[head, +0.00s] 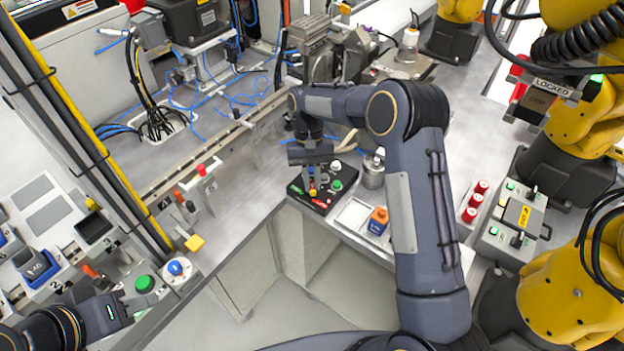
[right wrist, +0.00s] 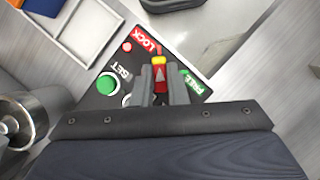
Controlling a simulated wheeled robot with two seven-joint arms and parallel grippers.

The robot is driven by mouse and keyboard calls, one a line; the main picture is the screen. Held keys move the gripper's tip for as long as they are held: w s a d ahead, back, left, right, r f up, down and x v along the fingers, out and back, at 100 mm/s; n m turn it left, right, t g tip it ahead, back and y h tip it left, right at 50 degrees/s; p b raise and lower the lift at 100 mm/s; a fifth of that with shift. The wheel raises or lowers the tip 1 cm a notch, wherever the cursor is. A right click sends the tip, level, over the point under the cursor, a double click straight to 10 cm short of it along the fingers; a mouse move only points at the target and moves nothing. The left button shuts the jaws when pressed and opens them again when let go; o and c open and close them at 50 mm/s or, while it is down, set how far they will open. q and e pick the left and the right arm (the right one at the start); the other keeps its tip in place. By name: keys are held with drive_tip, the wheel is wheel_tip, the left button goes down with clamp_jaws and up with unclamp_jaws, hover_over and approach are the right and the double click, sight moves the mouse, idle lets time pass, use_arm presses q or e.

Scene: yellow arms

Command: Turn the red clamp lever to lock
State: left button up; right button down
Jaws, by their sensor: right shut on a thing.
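The red clamp lever (right wrist: 160,77) has a yellow tip and stands between my right gripper's fingers (right wrist: 162,92), which are shut on it. It sits on a black control box (head: 312,205), between a red LOCK label (right wrist: 146,41) and a green FREE label (right wrist: 194,84). In the right wrist view the tip lies between the two labels. In the head view my right gripper (head: 312,177) reaches down to the box, and only the lever's yellow end shows. My left gripper (head: 110,312) is at the lower left, far from the box; its fingers are unclear.
A green button (right wrist: 107,83) beside the SET label is on the box near the lever. A metal cylinder (head: 373,171) stands right of the box. A pale tray (head: 353,213) and an orange-and-blue block (head: 378,221) are in front. A yellow robot arm (head: 560,270) stands at right.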

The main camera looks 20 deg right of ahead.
idle(0.3)
drive_tip(key=c, duration=1.4)
unclamp_jaws()
drive_tip(key=shift+c, duration=0.2)
drive_tip(key=b+v, duration=0.1)
drive_tip(key=v, duration=0.6)
drive_tip(key=shift+r, duration=0.4)
drive_tip(key=shift+w, duration=0.15)
